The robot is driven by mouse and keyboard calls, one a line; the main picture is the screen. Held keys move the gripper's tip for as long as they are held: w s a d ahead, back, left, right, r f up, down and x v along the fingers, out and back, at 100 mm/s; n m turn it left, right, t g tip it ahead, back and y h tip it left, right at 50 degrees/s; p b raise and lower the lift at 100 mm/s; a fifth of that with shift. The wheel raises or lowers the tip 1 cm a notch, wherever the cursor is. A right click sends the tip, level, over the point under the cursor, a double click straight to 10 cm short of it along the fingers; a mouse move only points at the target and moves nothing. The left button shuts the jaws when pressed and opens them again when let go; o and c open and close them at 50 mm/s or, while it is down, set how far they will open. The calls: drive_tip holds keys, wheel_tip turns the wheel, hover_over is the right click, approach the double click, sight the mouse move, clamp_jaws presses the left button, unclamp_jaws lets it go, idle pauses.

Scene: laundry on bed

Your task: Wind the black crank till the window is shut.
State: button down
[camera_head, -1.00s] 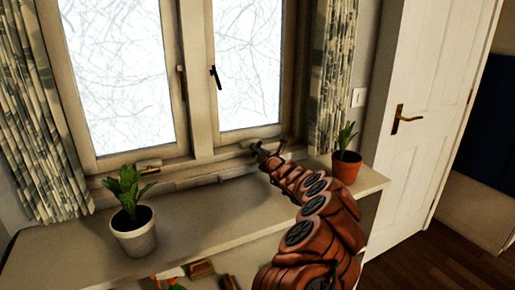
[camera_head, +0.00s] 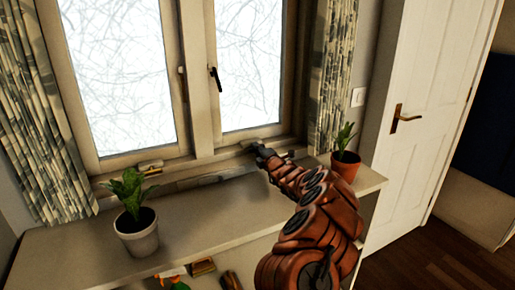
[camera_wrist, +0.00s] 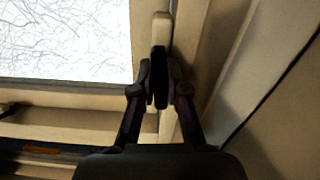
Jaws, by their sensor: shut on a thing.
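The window has two glazed sashes, left (camera_head: 120,75) and right (camera_head: 248,65), in a cream frame. From here I cannot tell how far either stands from shut. My gripper (camera_head: 262,152) is at the sill under the right sash. In the wrist view my gripper (camera_wrist: 161,88) has its two fingers closed on either side of a black upright piece (camera_wrist: 160,62), which I take for the crank's knob. A tan bar (camera_wrist: 162,27) shows just beyond it. In the head view the crank is mostly hidden by my gripper.
A potted plant (camera_head: 137,232) stands on the shelf (camera_head: 205,208) at left, and another in a terracotta pot (camera_head: 345,168) stands close right of my arm. Curtains hang on both sides. A small brass-coloured fitting (camera_head: 150,167) sits under the left sash. The shelf's middle is clear.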

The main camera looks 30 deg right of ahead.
drive_tip(key=shift+m, duration=0.6)
drive_tip(key=c, duration=1.2)
unclamp_jaws()
drive_tip(key=shift+o, duration=0.2)
drive_tip(key=shift+s, duration=0.15)
drive_tip(key=shift+s+d, duration=0.1)
drive_tip(key=shift+s, duration=0.4)
drive_tip(key=shift+s+a, duration=0.2)
drive_tip(key=shift+s, duration=1.6)
drive_tip(key=shift+s+a, duration=0.15)
drive_tip(key=shift+s, duration=1.6)
drive_tip(key=shift+s+a, duration=0.2)
drive_tip(key=shift+s, duration=1.6)
